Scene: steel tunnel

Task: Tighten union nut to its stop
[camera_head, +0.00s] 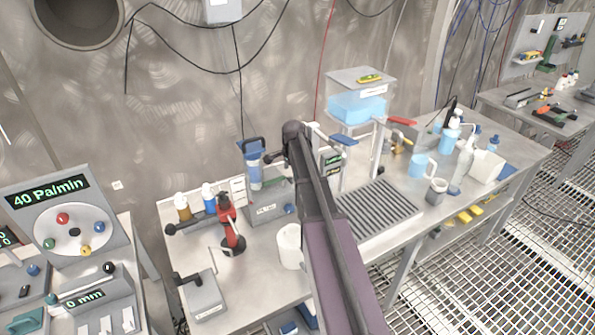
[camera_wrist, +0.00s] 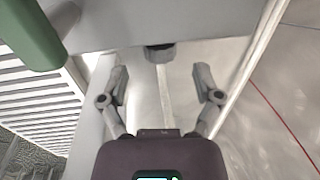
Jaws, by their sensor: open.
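In the wrist view my gripper (camera_wrist: 162,86) is open, with its two grey fingers spread apart and nothing between the tips. A dark, nut-like fitting (camera_wrist: 160,52) sits just beyond the fingertips, roughly centred between them, at the edge of a grey block. It looks like the union nut, but I cannot tell its thread or how far it is turned. The fingers do not appear to touch it. In the head view my arm crosses the bench, and I cannot make out the gripper or the nut there.
A clear tank of blue liquid (camera_head: 357,108) stands behind a ribbed drain tray (camera_head: 378,212). A white mug (camera_head: 290,246) is close beside my arm. A red tool-like stand (camera_head: 231,225) is left of it. In the wrist view a green cylinder (camera_wrist: 33,35) is near, upper left.

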